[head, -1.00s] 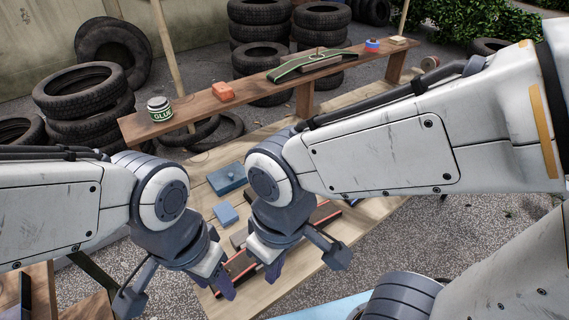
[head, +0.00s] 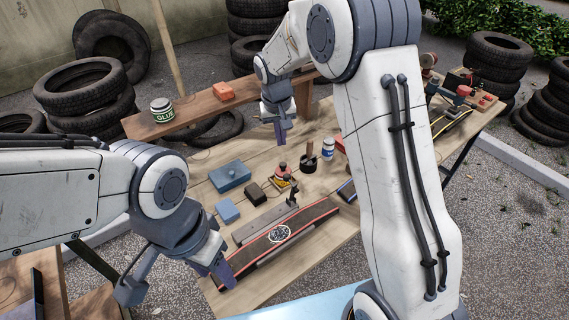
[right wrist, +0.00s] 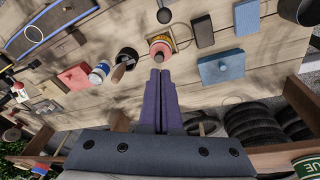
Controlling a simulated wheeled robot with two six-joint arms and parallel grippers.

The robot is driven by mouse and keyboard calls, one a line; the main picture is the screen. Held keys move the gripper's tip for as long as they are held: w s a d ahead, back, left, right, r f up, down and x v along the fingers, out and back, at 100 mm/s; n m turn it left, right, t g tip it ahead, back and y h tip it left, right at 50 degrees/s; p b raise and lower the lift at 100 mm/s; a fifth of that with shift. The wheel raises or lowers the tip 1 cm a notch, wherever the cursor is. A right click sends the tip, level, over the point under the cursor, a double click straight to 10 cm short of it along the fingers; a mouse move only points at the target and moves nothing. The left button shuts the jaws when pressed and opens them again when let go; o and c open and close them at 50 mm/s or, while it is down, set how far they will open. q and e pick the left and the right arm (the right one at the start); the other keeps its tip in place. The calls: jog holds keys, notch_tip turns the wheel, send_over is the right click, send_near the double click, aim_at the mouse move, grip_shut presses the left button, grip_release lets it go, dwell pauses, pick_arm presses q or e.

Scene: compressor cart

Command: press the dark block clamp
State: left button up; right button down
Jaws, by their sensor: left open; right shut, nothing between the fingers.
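A small dark block (head: 256,194) sits on the wooden table between the blue pieces and a red-topped bottle. It also shows in the right wrist view (right wrist: 203,31). A black upright clamp-like piece (head: 292,195) stands beside it, at the end of a grey bar; I cannot tell which of the two is the named clamp. My right gripper (head: 281,137) is shut and empty above the table's far side, apart from both. In the right wrist view its fingertips (right wrist: 160,74) are together. My left gripper (head: 226,270) is open near the skateboard deck's left end.
The skateboard deck (head: 278,236) lies along the front. A blue box (head: 230,177), a blue block (head: 228,211), the red-topped bottle (head: 282,174), a black cup (head: 309,164) and a white-blue bottle (head: 328,148) stand around. A raised shelf plank (head: 190,122) runs behind.

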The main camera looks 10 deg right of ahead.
notch_tip(320, 180, down, 9)
jog(key=s+p, duration=0.2)
jog(key=p, duration=0.1)
jog(key=shift+s+d, duration=0.2)
dwell(0.5)
